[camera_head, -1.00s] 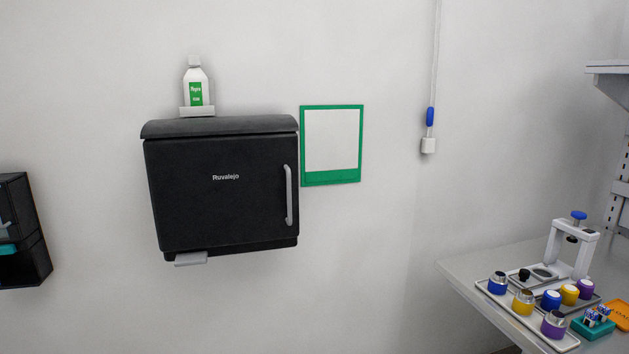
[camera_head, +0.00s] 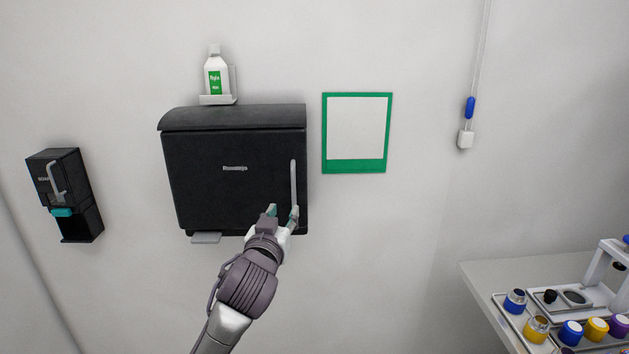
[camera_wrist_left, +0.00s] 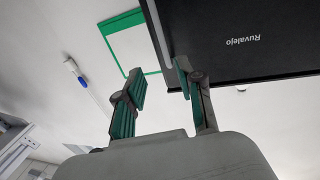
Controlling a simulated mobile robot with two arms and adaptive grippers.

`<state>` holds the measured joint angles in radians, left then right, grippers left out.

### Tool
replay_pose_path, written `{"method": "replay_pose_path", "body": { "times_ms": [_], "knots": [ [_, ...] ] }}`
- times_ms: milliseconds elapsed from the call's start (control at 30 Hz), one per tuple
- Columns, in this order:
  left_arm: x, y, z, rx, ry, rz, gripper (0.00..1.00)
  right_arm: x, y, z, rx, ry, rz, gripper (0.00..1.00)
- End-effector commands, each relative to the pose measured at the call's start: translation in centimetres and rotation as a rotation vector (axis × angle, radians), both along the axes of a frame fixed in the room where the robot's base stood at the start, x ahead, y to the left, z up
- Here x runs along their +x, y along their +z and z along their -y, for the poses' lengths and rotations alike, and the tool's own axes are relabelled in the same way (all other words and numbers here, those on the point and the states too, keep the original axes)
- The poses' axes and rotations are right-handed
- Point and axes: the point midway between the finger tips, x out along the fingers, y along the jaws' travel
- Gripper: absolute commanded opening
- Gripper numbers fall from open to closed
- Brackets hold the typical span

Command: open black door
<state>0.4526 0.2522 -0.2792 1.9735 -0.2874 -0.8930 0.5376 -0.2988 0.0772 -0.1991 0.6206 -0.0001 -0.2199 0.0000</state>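The black door (camera_head: 215,185) is the front of a wall-mounted black cabinet and looks closed. Its vertical grey handle (camera_head: 293,178) is near the door's right edge. My left gripper (camera_head: 283,210) is open, with its fingers by the lower end of the handle in the head view. In the left wrist view the black door (camera_wrist_left: 235,45) is at the upper right, and the handle (camera_wrist_left: 158,30) runs along its edge, just beyond the gap between the open fingers (camera_wrist_left: 158,88). I cannot tell whether the fingers touch the handle. My right gripper is not in view.
A green-framed sheet (camera_head: 356,132) hangs on the wall right of the cabinet. A white bottle (camera_head: 215,77) stands on a small shelf above it. A black dispenser (camera_head: 66,194) hangs at left. A table (camera_head: 480,275) with trays and jars is at lower right.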

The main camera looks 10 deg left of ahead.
Motion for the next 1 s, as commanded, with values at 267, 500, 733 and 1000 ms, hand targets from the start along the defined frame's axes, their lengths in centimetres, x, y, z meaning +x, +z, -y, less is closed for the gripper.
{"method": "replay_pose_path", "body": {
  "times_ms": [267, 500, 733, 1000],
  "knots": [
    [4.1, 0.3, -0.4, 0.002, 0.002, -0.002, 0.37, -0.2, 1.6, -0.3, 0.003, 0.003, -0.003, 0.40],
    [9.1, 0.3, -0.7, 0.002, 0.001, -0.002, 0.37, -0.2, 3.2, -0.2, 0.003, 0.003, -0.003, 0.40],
    [12.3, 0.1, -1.0, 0.002, 0.001, -0.002, 0.37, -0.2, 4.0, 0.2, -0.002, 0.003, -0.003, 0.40],
    [13.6, -0.1, -1.1, 0.000, -0.001, -0.002, 0.37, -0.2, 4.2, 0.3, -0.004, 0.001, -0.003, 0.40]
  ]
}}
